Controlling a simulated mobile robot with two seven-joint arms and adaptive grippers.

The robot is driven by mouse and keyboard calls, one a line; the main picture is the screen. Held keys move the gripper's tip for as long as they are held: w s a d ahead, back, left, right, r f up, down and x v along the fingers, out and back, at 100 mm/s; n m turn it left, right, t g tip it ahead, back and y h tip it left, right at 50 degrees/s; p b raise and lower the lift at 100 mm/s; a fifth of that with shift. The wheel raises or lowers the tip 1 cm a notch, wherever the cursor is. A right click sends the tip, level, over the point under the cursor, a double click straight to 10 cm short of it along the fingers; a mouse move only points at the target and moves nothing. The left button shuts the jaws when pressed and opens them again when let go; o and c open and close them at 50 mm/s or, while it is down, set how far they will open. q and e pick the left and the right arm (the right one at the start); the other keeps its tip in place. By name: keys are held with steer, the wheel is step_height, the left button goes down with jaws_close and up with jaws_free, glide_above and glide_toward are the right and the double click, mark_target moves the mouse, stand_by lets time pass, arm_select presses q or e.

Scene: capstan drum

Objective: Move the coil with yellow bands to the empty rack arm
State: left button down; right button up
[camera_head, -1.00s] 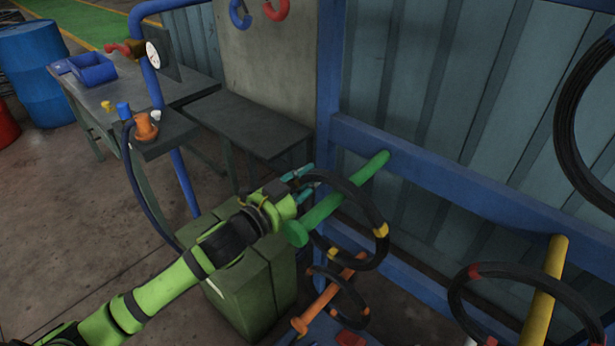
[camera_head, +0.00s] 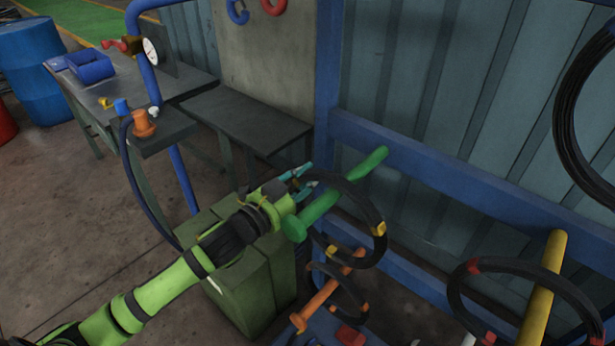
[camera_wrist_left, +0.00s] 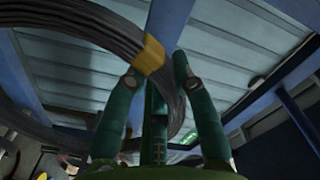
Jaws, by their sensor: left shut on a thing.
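The coil with yellow bands (camera_head: 376,208) is a black ring around the green rack arm (camera_head: 342,189) in the head view. Two yellow bands show on its right and lower side. My left gripper (camera_head: 304,178) is shut on the coil's upper left side, close beside the green arm. In the left wrist view the coil (camera_wrist_left: 95,40) runs between the teal fingers (camera_wrist_left: 158,75), with a yellow band near the fingertips. Whether the coil rests on the green arm I cannot tell. My right gripper is out of view.
An orange arm (camera_head: 325,297) with a smaller black coil (camera_head: 352,290) is below. A yellow arm (camera_head: 543,290) with a red-banded coil (camera_head: 458,299) is at the lower right. Blue rack beams (camera_head: 450,178) cross behind. A green cabinet (camera_head: 245,290) stands under my left arm.

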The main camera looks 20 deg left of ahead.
arm_select(q)
steer(key=c, duration=1)
jaws_free()
steer(key=shift+r, duration=0.25)
steer(key=shift+o, duration=0.2)
steer(key=shift+f, duration=0.35)
steer(key=shift+s, duration=0.1)
steer(key=v, duration=1.2)
steer(key=shift+r, duration=0.2)
steer(key=p+v, duration=0.2)
steer(key=v, duration=0.6)
steer(key=shift+p, duration=0.3)
